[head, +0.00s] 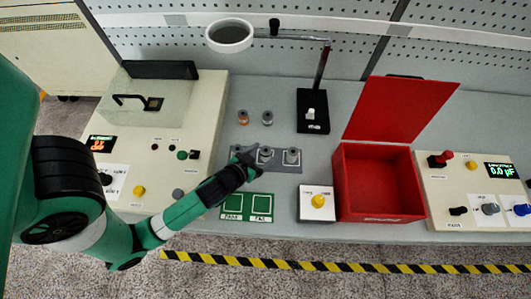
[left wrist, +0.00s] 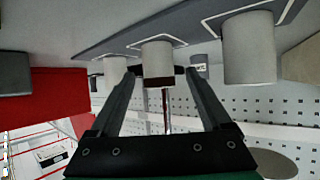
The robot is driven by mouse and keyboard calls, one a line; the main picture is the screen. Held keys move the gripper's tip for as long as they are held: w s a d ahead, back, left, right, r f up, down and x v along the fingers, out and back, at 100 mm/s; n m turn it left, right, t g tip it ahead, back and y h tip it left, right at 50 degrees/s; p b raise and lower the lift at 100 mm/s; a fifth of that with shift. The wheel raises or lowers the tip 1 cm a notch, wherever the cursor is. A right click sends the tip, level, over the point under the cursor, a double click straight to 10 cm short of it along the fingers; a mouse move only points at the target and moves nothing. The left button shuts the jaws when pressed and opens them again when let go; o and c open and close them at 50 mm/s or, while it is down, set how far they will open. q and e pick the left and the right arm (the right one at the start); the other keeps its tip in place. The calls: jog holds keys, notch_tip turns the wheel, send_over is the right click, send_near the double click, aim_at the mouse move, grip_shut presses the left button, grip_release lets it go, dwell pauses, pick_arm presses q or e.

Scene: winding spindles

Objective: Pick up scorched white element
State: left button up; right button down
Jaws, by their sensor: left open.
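Three white cylindrical elements stand in a row on a grey plate (head: 280,167). In the left wrist view, which is upside down, they are the left element (left wrist: 113,70), the middle element (left wrist: 157,62) and the right element (left wrist: 249,48). The middle one has a dark band at its free end; I cannot tell whether it is scorching. My left gripper (head: 250,155) is open over the plate. In the wrist view its fingertips (left wrist: 160,72) lie on either side of the middle element; contact is unclear. My right gripper is not in view.
Two small spools, one orange (head: 243,117) and one grey (head: 267,118), stand behind the plate. A green pad (head: 247,207) lies in front. An open red box (head: 378,182), a yellow-button box (head: 318,203) and a black stand (head: 313,112) are to the right.

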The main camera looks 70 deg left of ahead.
pick_arm(q)
jog(key=x, duration=0.4)
jog(key=shift+w+a+r+b, duration=0.1)
jog(key=shift+w+a+b, duration=0.15)
jog(key=shift+w+b, duration=0.15)
grip_shut()
